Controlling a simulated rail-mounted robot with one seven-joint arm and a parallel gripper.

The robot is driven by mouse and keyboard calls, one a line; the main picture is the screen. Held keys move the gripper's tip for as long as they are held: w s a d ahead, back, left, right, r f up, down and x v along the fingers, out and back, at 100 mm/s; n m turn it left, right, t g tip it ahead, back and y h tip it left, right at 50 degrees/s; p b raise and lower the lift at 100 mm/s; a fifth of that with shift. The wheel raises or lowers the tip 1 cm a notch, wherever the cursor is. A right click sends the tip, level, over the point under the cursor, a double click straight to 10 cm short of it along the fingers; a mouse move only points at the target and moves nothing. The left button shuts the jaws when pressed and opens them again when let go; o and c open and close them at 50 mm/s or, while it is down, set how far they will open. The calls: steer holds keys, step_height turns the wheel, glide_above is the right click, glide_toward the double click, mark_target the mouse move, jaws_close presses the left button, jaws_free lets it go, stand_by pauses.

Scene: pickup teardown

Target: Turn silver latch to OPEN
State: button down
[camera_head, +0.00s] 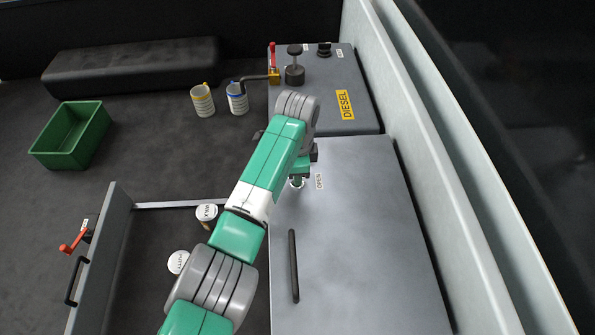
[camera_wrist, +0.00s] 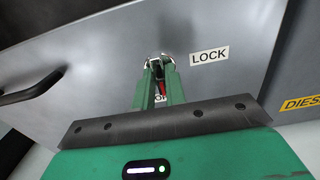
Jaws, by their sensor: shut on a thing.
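The silver latch (camera_wrist: 166,60) sits on the grey box lid (camera_head: 350,235). In the wrist view my gripper (camera_wrist: 160,74) is shut on it, with the fingers close around its sides. A small red part shows between the fingers. A LOCK label (camera_wrist: 209,55) is beside the latch, and another label (camera_wrist: 160,98) is mostly hidden behind my fingers. The latch's exact angle is hard to tell.
A black handle (camera_head: 293,265) stands on the lid. The DIESEL tank (camera_head: 325,90), with a red-levered valve (camera_head: 272,62), is behind. Two striped mugs (camera_head: 202,100) and a green bin (camera_head: 72,137) are left. A red latch (camera_head: 72,243) is on the left panel. A pale wall borders the right.

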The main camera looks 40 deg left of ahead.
stand_by(0.4)
steer(key=c, duration=1.4)
jaws_free()
steer(key=shift+c, duration=0.2)
steer(key=shift+r, duration=0.1)
step_height(320, 180, up, 8)
steer(key=shift+f+b, duration=0.15)
steer(key=shift+b, duration=0.3)
